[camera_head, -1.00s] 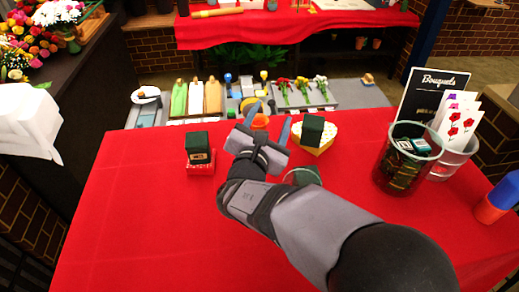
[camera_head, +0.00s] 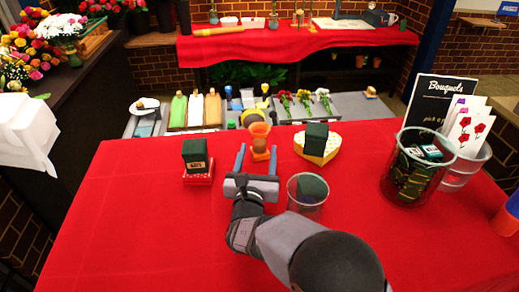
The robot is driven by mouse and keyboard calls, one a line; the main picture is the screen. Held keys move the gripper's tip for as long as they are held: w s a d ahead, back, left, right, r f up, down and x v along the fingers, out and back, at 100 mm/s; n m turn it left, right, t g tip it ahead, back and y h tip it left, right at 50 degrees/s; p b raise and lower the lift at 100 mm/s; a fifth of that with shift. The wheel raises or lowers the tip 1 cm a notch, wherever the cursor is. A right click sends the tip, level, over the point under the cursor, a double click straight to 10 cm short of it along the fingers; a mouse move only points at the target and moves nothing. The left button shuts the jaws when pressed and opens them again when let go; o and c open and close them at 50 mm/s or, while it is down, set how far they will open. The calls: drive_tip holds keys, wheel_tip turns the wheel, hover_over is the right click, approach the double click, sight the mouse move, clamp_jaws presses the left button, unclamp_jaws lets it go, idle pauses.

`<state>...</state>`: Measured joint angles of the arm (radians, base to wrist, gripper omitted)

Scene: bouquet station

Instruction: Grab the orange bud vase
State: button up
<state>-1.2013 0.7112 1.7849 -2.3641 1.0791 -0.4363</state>
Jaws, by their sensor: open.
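The orange bud vase (camera_head: 260,130) stands near the far edge of the red table (camera_head: 130,230). It has a flared translucent orange top, and a brownish round shape shows below it, above an orange base. My gripper (camera_head: 257,160) is open, its two blue-grey fingers pointing away from me toward the vase. In this view the lower part of the vase shows between the fingertips. I cannot tell how much gap is left, and the fingers do not grip it.
A dark green box on a red box (camera_head: 198,175) stands left of the gripper. A green box on a yellow heart-shaped box (camera_head: 332,150) stands to the right. A clear glass with a dark green thing inside (camera_head: 318,205) is close on the right. Glass containers (camera_head: 380,180) stand farther right.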

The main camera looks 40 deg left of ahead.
sight(258, 140)
drive_tip(key=shift+r+p+x, duration=0.15)
drive_tip(key=shift+p+x, duration=0.4)
drive_tip(key=shift+x, duration=0.45)
drive_tip(key=shift+r+p+x, duration=0.15)
drive_tip(key=shift+p+x, duration=0.4)
drive_tip(key=shift+x, duration=0.4)
drive_tip(key=shift+w+a, duration=0.45)
clamp_jaws()
